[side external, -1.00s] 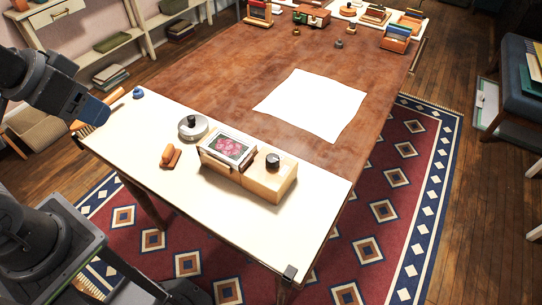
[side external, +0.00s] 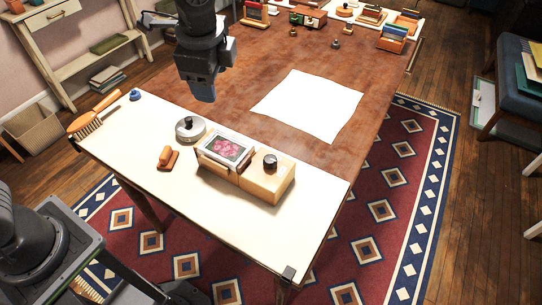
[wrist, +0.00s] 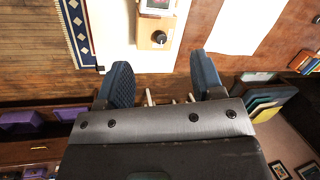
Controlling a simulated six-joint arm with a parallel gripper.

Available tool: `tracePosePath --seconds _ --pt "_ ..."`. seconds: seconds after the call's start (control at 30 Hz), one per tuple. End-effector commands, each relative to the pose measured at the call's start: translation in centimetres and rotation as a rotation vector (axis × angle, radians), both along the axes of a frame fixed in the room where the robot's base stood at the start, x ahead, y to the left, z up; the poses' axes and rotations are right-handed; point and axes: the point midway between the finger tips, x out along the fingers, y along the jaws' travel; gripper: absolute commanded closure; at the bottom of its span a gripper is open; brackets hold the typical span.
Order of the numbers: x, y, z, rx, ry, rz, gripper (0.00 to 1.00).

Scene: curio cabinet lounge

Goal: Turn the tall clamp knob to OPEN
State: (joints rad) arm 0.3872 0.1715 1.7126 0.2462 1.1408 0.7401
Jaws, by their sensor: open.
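The black clamp knob (side external: 270,161) stands on a light wooden block (side external: 266,181) at the right end of a picture-topped device (side external: 225,149) on the white table section. The knob also shows in the wrist view (wrist: 159,37), near the top, beyond the fingers. Any OPEN marking is too small to read. My gripper (side external: 204,92) hangs above the brown leather tabletop, behind and left of the block, well clear of the knob. In the wrist view its two blue fingers (wrist: 165,82) are spread apart with nothing between them.
A round metal lidded pot (side external: 190,129), a small wooden-handled tool (side external: 167,159), a brush (side external: 95,115) and a blue knob-like piece (side external: 135,95) sit left of the device. A white sheet (side external: 308,104) lies behind. The white surface (side external: 315,208) right of the block is clear.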

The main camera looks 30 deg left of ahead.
Motion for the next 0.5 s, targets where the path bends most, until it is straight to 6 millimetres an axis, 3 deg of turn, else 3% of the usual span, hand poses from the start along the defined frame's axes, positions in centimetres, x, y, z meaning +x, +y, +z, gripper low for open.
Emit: tracePosePath --seconds 0.1,0.3,0.5 --pt "2.5 -3.9 -3.2 0.098 0.075 -0.211 0.39" --pt "4.8 -9.5 -8.4 0.238 0.177 -0.512 0.39" --pt "5.4 -12.2 -11.6 0.313 0.232 -0.668 0.39"
